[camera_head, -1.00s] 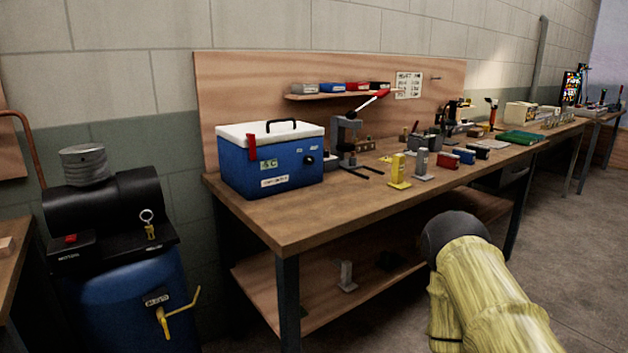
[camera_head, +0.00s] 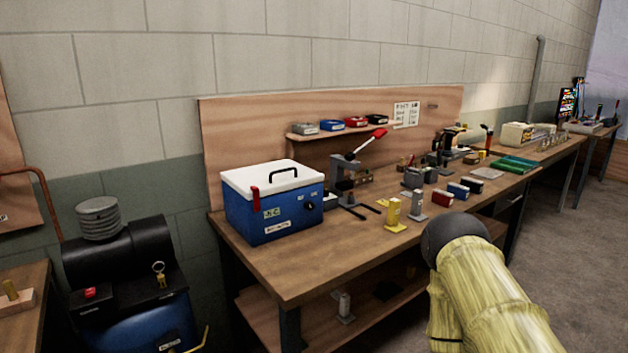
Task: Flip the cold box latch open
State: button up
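The cold box (camera_head: 295,222) is a blue box with a white lid (camera_head: 245,179) and a black carry handle. It stands on the left end of the wooden workbench (camera_head: 300,270). Its lid is shut. A red latch (camera_head: 255,199) hangs upright at the lid's front left edge, over the seam. A black round knob sits on the front face. My yellow-sleeved arm reaches in at the lower right, well apart from the box. My gripper cannot be made out in this view.
A red-handled press (camera_head: 345,175) stands right of the box. Small yellow and grey stands (camera_head: 393,213) and several coloured blocks lie farther right. A black and blue compressor (camera_head: 120,255) stands left of the bench. Open floor lies at the right.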

aim_at(255, 190)
jog(key=u, duration=0.5)
jog(key=k, duration=0.65)
jog(key=u, duration=0.8)
jog(key=i, duration=1.2)
jog(key=z, duration=0.75)
